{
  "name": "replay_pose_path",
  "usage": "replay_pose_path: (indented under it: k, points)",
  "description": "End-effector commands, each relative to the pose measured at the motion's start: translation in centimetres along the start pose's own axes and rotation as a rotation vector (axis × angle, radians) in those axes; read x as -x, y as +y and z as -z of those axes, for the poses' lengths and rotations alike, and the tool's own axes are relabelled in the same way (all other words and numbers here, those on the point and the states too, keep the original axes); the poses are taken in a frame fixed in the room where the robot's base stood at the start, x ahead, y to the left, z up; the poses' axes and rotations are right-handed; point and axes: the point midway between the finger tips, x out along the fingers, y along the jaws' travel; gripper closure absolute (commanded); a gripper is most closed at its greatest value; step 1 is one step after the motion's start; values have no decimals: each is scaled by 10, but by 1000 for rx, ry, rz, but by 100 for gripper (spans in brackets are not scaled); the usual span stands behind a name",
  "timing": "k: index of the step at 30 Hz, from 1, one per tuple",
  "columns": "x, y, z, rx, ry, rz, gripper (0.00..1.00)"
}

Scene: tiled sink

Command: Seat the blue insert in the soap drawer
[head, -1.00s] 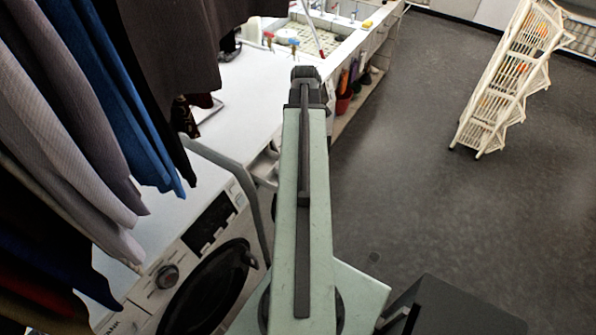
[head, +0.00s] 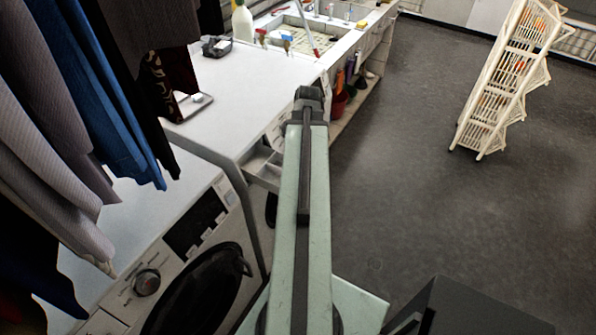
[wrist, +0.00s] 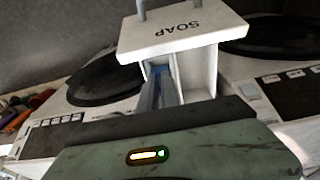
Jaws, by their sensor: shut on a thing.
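The soap drawer (wrist: 205,72) stands pulled open in the wrist view, its white front marked SOAP and its inside split by walls. It also shows in the head view (head: 262,168), just left of my arm. The blue insert (wrist: 163,72) is in or over the drawer's left compartment, as seen in the wrist view; I cannot tell how deep it sits. My gripper (wrist: 150,92) is shut on it, at the near end of that compartment. The insert's lower part is hidden. In the head view my arm hides the gripper and the insert.
A washing machine (head: 165,270) with a dark round door is at the lower left. Hanging clothes (head: 90,100) fill the left side. A white worktop (head: 245,85) leads to a tiled sink (head: 300,38). Open grey floor lies right, with a white rack (head: 500,85).

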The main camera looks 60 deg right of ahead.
Motion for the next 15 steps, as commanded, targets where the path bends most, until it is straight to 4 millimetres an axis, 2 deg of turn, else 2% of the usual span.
replay_pose_path:
  k: [1, 5, 12, 15]
  points:
    - [-12, 0, -2, 0, 0, 0, 100]
    - [-9, 0, -1, 1, 0, 0, 100]
    - [-47, 0, -6, 1, 0, 0, 100]
    - [-46, 0, -6, 1, 0, 0, 100]
